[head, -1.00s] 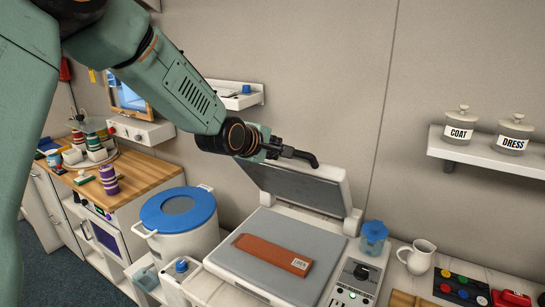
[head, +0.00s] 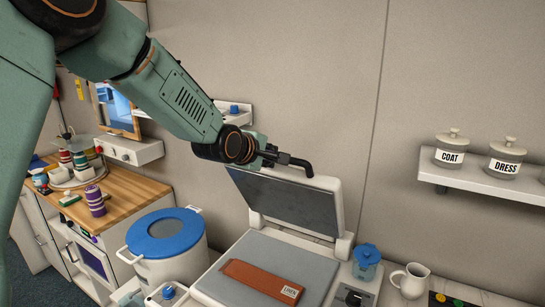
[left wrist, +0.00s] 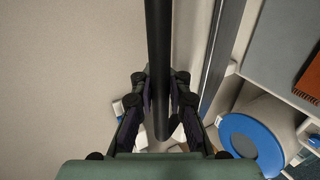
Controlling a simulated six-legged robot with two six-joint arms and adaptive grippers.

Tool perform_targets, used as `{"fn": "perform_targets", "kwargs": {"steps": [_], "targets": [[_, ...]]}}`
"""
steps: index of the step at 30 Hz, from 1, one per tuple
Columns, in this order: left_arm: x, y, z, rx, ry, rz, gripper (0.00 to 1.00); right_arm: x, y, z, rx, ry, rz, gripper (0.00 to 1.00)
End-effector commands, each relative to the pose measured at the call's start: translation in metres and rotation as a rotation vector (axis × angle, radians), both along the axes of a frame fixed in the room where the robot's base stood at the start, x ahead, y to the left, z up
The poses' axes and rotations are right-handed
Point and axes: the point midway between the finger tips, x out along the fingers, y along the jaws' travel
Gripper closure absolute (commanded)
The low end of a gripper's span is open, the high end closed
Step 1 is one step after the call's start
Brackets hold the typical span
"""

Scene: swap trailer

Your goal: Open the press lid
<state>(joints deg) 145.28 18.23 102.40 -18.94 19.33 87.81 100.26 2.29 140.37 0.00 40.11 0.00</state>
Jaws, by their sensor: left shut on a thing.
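The press lid (head: 290,203) stands raised and tilted up at the back of the press, its grey underside facing forward. The grey press bed (head: 262,254) lies open below it, with a brown folded cloth (head: 262,281) bearing a white label on top. My left gripper (head: 275,155) is at the lid's top edge, shut on the dark lid handle (head: 298,163). In the left wrist view the handle shows as a black bar (left wrist: 159,60) between the fingers (left wrist: 160,105). My right gripper is in neither view.
A white pot with a blue lid (head: 164,236) stands left of the press. A blue-lidded jar (head: 366,258) and a white jug (head: 411,280) stand at its right. A wall shelf (head: 480,184) holds COAT and DRESS jars. The wall is close behind the lid.

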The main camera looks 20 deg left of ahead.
Motion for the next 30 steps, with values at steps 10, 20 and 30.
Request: {"fn": "perform_targets", "kwargs": {"steps": [10,20,30], "targets": [[0.003,0.0,0.005,-0.001,-0.01,0.001,0.72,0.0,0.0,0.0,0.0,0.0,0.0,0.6],[0.004,0.0,0.002,0.0,-0.004,0.001,0.62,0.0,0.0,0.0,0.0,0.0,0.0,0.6],[-0.023,0.002,0.016,-0.005,-0.006,0.001,0.62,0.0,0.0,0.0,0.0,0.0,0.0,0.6]]}}
